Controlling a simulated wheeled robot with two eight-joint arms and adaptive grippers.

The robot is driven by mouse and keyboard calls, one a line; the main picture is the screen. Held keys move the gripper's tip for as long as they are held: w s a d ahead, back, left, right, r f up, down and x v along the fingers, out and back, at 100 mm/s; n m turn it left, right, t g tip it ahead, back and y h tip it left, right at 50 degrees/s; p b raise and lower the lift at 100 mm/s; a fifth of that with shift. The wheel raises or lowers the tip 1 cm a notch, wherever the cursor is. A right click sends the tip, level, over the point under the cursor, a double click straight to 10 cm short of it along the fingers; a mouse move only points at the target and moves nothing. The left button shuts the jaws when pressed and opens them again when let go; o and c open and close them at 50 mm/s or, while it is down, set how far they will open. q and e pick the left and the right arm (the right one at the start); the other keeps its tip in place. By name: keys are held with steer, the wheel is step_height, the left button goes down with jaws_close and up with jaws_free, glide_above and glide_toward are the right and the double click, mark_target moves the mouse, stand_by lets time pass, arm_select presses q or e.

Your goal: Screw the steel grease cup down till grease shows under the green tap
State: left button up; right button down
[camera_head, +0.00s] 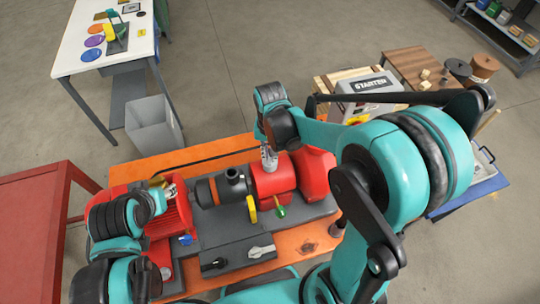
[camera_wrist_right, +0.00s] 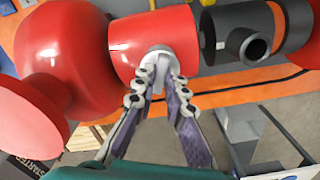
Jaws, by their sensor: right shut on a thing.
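The steel grease cup (camera_wrist_right: 159,50) sits on top of the red housing (camera_head: 272,182), which also shows in the right wrist view (camera_wrist_right: 150,35). My right gripper (camera_head: 269,160) reaches down from above and is shut on the cup. In the right wrist view its fingertips (camera_wrist_right: 159,75) close around the cup, hiding most of it. The green tap (camera_head: 281,211) hangs at the housing's near side in the head view. I cannot make out grease under it. My left gripper (camera_head: 170,189) is by the red motor at the left; its jaws are too small and covered to read.
The red motor (camera_head: 172,218) and a dark pump part (camera_head: 222,188) lie along the orange skid (camera_head: 196,155). A yellow part (camera_head: 252,210) is beside the housing. A black lever (camera_head: 214,264) and a pale lever (camera_head: 261,252) lie in front. A grey bin (camera_head: 153,125) stands behind.

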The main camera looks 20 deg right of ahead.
steer(key=shift+m+b, duration=0.35)
steer(key=shift+m, duration=0.65)
steer(key=c, duration=1.6)
jaws_free()
steer(key=shift+o, duration=0.2)
steer(key=shift+r, duration=0.1)
step_height(320, 180, up, 12)
